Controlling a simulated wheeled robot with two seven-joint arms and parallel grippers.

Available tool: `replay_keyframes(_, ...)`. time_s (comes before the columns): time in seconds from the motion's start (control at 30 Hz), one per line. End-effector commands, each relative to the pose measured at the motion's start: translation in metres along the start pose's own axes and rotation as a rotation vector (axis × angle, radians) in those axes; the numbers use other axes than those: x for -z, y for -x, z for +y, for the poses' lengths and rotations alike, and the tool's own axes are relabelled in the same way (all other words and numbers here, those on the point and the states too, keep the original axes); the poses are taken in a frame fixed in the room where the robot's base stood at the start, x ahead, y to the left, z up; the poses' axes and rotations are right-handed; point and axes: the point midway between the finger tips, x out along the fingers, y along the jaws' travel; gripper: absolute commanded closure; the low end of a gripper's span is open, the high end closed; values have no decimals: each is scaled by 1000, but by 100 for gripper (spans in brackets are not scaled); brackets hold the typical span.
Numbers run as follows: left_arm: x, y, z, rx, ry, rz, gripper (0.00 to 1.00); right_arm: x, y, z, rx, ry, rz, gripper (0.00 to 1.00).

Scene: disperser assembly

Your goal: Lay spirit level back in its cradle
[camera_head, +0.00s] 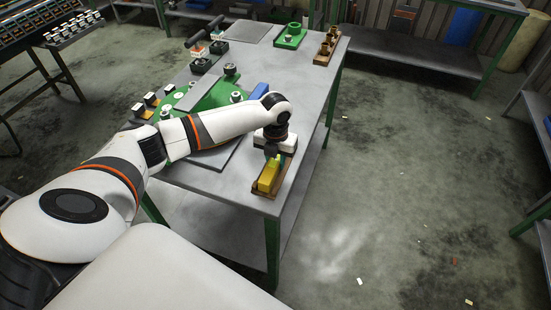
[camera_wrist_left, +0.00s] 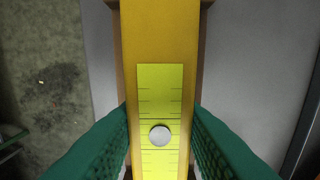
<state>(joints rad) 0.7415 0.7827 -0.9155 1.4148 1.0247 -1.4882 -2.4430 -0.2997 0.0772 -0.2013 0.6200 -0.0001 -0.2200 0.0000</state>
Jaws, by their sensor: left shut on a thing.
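The yellow spirit level (camera_head: 267,176) lies along a brown wooden cradle (camera_head: 272,194) at the table's near right edge. In the left wrist view the spirit level (camera_wrist_left: 160,38) runs up the middle, with a lime vial window and a pale round bubble. Brown cradle parts (camera_wrist_left: 206,5) show beside its far end. My left gripper (camera_head: 273,152) is over the level; its green fingers (camera_wrist_left: 161,140) are shut on the level's two sides. I cannot tell whether the level is fully seated in the cradle. My right gripper is not in view.
The grey table (camera_head: 235,182) holds a green plate (camera_head: 213,95) with fittings, a blue block (camera_head: 258,91) and a wooden block with brass-coloured parts (camera_head: 326,48) at the far right. Open floor (camera_head: 400,190) lies right of the table edge.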

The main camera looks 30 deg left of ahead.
Motion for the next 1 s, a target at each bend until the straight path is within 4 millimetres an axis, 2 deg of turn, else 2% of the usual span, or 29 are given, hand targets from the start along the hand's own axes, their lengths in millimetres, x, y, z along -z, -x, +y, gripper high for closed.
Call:
replay_keyframes(0.07, 0, -2, 0, 0, 0, 1, 100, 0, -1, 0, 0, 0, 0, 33)
replay_keyframes(0.1, 0, -2, 0, 0, 0, 0, 64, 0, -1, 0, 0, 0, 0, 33)
replay_keyframes(0.2, 0, -2, 0, 0, 0, 0, 48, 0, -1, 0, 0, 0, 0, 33)
replay_keyframes(0.47, 0, -2, 0, 0, 0, 0, 48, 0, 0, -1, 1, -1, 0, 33)
replay_keyframes(0.63, 1, 9, 0, 0, 0, 2, 48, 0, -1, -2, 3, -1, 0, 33)
replay_keyframes(1.0, 1, 85, 0, -1, 0, 4, 48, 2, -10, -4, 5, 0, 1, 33)
